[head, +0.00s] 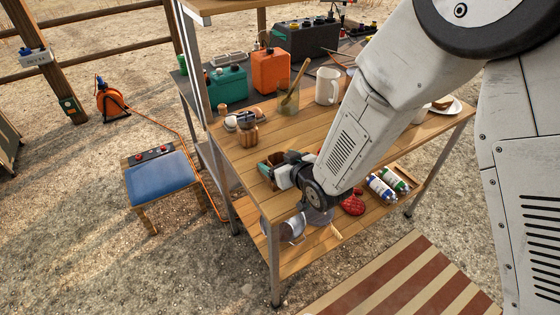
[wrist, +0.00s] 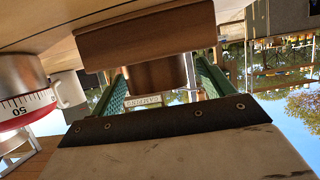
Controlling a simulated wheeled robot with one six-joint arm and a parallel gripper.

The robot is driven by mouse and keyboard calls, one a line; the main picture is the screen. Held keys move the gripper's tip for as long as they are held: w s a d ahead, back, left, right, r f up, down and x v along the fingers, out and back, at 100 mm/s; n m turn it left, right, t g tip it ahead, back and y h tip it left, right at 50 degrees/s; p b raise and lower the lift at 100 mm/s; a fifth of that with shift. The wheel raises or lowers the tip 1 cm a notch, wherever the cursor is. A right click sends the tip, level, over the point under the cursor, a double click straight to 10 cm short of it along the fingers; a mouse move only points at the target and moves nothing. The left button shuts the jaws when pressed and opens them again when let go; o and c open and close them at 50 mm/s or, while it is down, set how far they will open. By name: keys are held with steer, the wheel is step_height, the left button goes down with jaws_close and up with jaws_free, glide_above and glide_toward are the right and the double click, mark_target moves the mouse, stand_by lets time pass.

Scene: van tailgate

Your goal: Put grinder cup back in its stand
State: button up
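My gripper (head: 272,163) is low over the front left of the wooden table top. In the wrist view its two green-sided fingers (wrist: 163,82) flank a brown, rounded wooden piece (wrist: 157,75), which looks like the grinder cup. A small lettered plate (wrist: 143,102) shows beyond, partly hidden. A brown rounded item with a dark top (head: 247,133) stands behind my gripper.
A glass jar with a wooden spoon (head: 289,100) and a white mug (head: 327,86) stand farther back. A red-banded metal dial (wrist: 24,110) is at left in the wrist view. The lower shelf (head: 300,262) holds a pot and a red mitt (head: 353,204). Bare table lies mid-top.

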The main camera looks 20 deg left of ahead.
steer(key=v, duration=0.7)
steer(key=shift+s+d+r, duration=0.15)
steer(key=shift+s+d, duration=0.1)
steer(key=shift+d, duration=0.05)
stand_by(0.3)
steer(key=shift+w+d+r, duration=0.15)
steer(key=shift+d, duration=0.05)
steer(key=w+d+r+m+g+h, duration=0.1)
steer(key=d+r+m+h, duration=0.4)
steer(key=d, duration=0.7)
steer(key=d+r+h, duration=0.3)
steer(key=d+r, duration=0.4)
steer(key=d, duration=0.4)
steer(key=s+d+r+m+g+h, duration=0.1)
steer(key=s+d+r+m+g, duration=0.1)
steer(key=s+d, duration=0.5)
steer(key=s+d+r+m+g+h, duration=0.1)
steer(key=s+d+r+m+g, duration=0.2)
steer(key=s, duration=1.2)
steer(key=d+r+g, duration=0.1)
steer(key=d+r, duration=0.2)
steer(key=d, duration=0.2)
steer(key=shift+s+d+r, duration=0.35)
steer(key=shift+s, duration=0.05)
